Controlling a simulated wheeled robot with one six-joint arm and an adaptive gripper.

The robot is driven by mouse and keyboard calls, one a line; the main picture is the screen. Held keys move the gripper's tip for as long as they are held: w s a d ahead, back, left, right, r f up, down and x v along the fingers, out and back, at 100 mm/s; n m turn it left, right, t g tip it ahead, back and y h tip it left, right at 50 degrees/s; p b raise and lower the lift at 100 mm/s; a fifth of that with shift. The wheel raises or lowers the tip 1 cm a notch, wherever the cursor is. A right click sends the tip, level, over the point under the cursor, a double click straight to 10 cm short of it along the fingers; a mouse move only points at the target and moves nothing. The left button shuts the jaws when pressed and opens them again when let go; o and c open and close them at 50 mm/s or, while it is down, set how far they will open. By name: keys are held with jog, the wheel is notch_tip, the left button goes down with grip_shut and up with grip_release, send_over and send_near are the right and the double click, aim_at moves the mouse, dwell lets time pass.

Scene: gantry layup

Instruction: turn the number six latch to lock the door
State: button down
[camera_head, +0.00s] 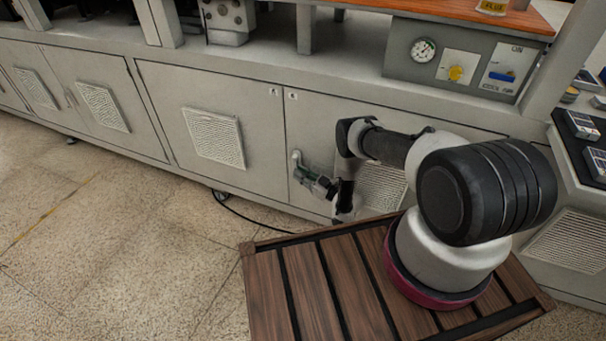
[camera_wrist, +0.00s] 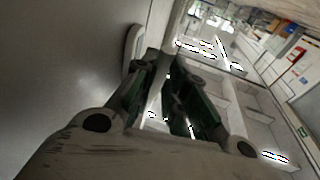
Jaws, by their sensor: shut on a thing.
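The latch (camera_head: 296,155) is a small pale handle near the left edge of a grey cabinet door (camera_head: 325,125). My gripper (camera_head: 301,171) is at the latch, shut on it, with my arm reaching in from the right. In the wrist view, the pale, rounded latch handle (camera_wrist: 133,42) stands out from the door's grey surface (camera_wrist: 75,65). The dark green fingers of my gripper (camera_wrist: 168,88) reach up to it there. The fingers partly hide the latch, and its exact angle is hard to tell. The number on the door's small label (camera_head: 293,96) is too small to read.
A neighbouring cabinet door (camera_head: 170,115) with a vent (camera_head: 214,137) is on the left. A panel with a gauge (camera_head: 423,50) and a yellow knob (camera_head: 456,73) is above. A black cable (camera_head: 245,215) lies on the floor. The tiled floor (camera_head: 110,240) at left is clear.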

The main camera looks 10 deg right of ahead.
jog(key=shift+w+a+f+t+y, duration=0.1)
jog(key=shift+a+t+y, duration=0.05)
jog(key=shift+t+y, duration=0.15)
dwell(0.4)
jog(key=c, duration=1.5)
grip_release()
jog(key=shift+o, duration=0.2)
jog(key=v, duration=0.7)
jog(key=shift+s, duration=0.2)
